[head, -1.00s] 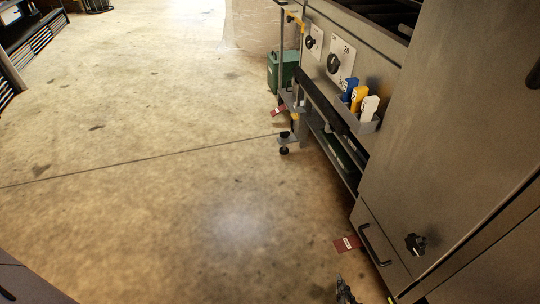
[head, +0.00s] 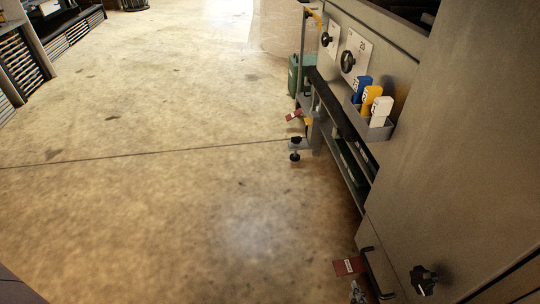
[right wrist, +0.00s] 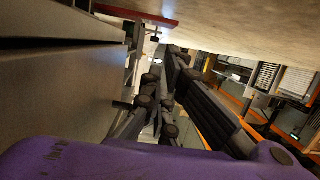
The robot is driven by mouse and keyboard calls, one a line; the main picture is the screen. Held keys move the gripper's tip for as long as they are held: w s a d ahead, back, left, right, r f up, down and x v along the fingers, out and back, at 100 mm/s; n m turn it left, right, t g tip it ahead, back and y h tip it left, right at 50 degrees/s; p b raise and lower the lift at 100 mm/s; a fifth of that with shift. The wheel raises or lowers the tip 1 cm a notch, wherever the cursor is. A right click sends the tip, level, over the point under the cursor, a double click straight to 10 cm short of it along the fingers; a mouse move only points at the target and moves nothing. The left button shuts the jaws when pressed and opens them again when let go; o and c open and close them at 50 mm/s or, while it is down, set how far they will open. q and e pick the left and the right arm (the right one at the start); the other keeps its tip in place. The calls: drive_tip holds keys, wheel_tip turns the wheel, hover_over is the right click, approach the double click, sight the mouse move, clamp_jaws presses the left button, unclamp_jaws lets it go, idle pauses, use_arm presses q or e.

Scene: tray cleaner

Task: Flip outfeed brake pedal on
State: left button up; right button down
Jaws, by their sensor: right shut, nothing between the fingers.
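A red pedal (head: 347,266) with a small white label sticks out low at the foot of the grey machine, beside a black handle. A second red pedal (head: 293,114) sits low farther back along the machine. The labels are too small to read, so I cannot tell which is the outfeed brake pedal. My right gripper (head: 358,291) is shut and empty, just below the near pedal in the head view, partly cut off by the bottom edge. In the right wrist view a red plate (right wrist: 140,15), apparently the near pedal, crosses the top beyond the fingers. My left gripper is out of view.
The grey machine cabinet (head: 450,150) fills the right side, with a black knob (head: 424,280) low on it. A holder carries blue, yellow and white tags (head: 371,100). A levelling foot (head: 295,148) stands farther back. The concrete floor (head: 150,200) at left is clear.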

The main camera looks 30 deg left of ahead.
sight(342, 273)
drive_tip(key=b+x, duration=0.4)
drive_tip(key=x, duration=0.6)
idle(0.4)
